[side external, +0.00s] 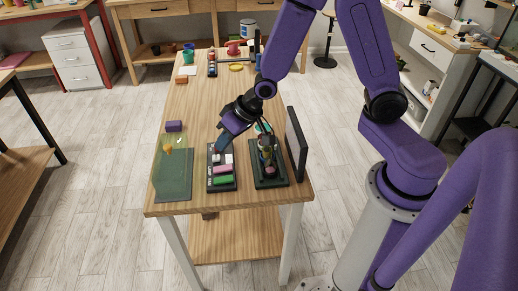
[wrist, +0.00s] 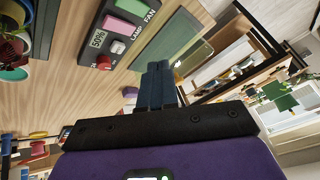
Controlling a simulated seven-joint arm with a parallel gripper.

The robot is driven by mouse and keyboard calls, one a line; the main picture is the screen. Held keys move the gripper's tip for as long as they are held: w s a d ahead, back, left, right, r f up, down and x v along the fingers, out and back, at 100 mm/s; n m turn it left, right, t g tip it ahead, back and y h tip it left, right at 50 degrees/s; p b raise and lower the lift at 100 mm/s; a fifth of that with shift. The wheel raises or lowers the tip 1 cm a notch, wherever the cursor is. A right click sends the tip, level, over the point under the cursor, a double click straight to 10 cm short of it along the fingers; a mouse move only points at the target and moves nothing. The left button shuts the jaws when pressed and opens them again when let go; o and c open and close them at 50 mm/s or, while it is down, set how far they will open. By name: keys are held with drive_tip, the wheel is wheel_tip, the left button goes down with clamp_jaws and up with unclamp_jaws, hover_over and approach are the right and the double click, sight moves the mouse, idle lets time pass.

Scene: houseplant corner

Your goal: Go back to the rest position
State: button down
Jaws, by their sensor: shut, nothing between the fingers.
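My gripper (side external: 220,150) is above the far end of a dark control panel (side external: 210,184) on the wooden table (side external: 197,110). Its dark blue fingers are together with nothing between them; they also show in the wrist view (wrist: 158,66). The panel has a pink button (side external: 222,169) and a green button (side external: 222,180). In the wrist view the panel reads LAMP, FAN and 50%, with a red knob (wrist: 104,62) and a white knob (wrist: 118,47). I cannot tell whether the fingertips touch the panel. No rest position is marked in view.
Right of the panel, pots stand on a dark green tray (side external: 270,183) beside an upright dark board (side external: 297,145). Left are a translucent green sheet (side external: 173,180) and a purple block (side external: 174,126). Cups and small items crowd the table's far end; the middle is mostly clear.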

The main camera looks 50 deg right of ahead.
drive_tip(key=s+d+r+n+g+h, duration=0.1)
drive_tip(key=s+d+r+n, duration=0.1)
drive_tip(key=s, duration=0.6)
drive_tip(key=s+d+r+n+g+h, duration=0.1)
drive_tip(key=s+d+r+n+g, duration=0.1)
drive_tip(key=s+r+n, duration=0.3)
drive_tip(key=s+d+r+n+g+h, duration=0.1)
drive_tip(key=s+r+n, duration=0.3)
drive_tip(key=s, duration=0.8)
drive_tip(key=shift+s+d+n+g, duration=0.4)
drive_tip(key=shift+d+g, duration=0.1)
drive_tip(key=shift+g, duration=0.1)
